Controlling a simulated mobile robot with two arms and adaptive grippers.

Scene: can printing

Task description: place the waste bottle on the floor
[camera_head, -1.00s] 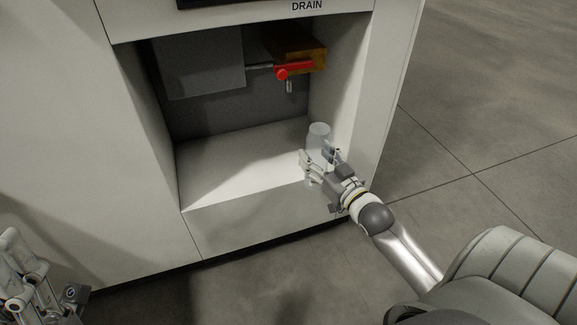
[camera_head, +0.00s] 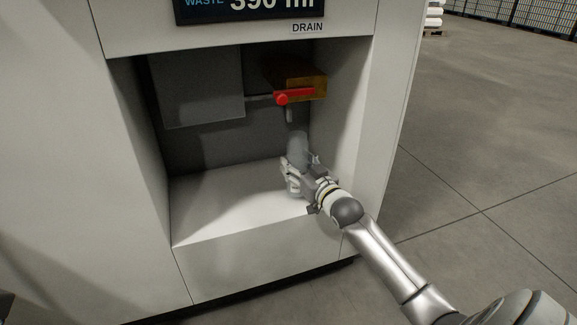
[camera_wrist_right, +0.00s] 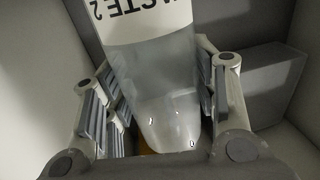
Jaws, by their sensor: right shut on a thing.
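The waste bottle (camera_head: 298,148) is translucent and stands about upright in the drain recess, under the small spout. In the right wrist view, the bottle (camera_wrist_right: 165,85) fills the middle, with an upside-down "WASTE 2" label. My right gripper (camera_head: 300,171) is shut on it, with fingers on both sides of the bottle in the wrist view. I cannot tell whether the bottle's base touches the recess floor. My left gripper is not in view.
The white cabinet's recess (camera_head: 205,215) has side walls and a front lip. A red valve handle (camera_head: 295,96) sits above the bottle by an amber block (camera_head: 312,85). A display above reads waste "390 ml". Clear grey floor (camera_head: 480,160) lies to the right.

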